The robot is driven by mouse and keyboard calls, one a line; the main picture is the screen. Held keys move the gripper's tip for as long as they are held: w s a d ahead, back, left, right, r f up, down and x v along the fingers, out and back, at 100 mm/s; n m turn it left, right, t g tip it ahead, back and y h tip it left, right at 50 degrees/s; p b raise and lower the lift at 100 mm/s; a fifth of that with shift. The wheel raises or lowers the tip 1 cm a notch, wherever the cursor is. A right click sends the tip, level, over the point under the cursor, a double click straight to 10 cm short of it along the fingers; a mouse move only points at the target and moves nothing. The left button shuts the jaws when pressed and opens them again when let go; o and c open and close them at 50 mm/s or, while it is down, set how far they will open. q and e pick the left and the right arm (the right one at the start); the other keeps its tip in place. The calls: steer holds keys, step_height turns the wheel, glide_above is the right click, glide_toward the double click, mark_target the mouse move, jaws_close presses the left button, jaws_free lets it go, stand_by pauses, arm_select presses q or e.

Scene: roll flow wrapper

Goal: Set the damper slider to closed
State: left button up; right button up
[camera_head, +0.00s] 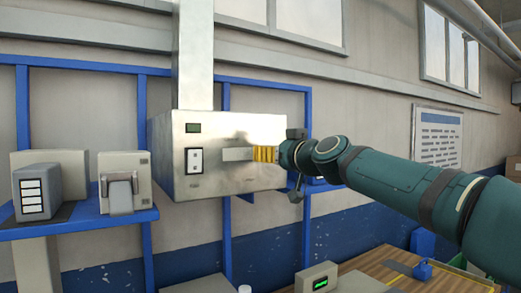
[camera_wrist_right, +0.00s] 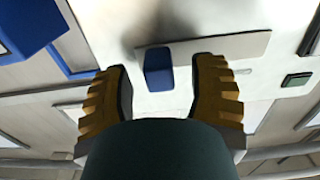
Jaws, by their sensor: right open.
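The damper slider is a blue knob (camera_wrist_right: 158,70) near the left end of a light grey strip (camera_wrist_right: 225,47) in the right wrist view. In the head view the strip (camera_head: 236,154) shows on the front of a metal box (camera_head: 218,184), and my gripper hides the knob. My right gripper (camera_head: 264,154) is at the strip's right end. In the wrist view its yellow fingers (camera_wrist_right: 161,82) are open, one on each side of the knob, with gaps on both sides. I cannot tell any slider labels. My left gripper is not in view.
The box carries a small green display (camera_head: 193,128) and a white switch plate (camera_head: 194,161). A metal duct (camera_head: 195,60) rises from its top. A blue shelf (camera_head: 80,225) at the left holds two grey devices. A wooden table (camera_head: 370,270) stands below at the right.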

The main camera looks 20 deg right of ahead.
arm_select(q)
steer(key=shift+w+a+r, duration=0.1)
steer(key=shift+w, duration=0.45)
arm_select(e)
steer(key=shift+w+a, duration=0.1)
steer(key=shift+w, duration=0.55)
steer(key=shift+s, duration=0.1)
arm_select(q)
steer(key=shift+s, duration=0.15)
arm_select(e)
steer(key=shift+s, duration=0.1)
steer(key=shift+c, duration=0.7)
jaws_close()
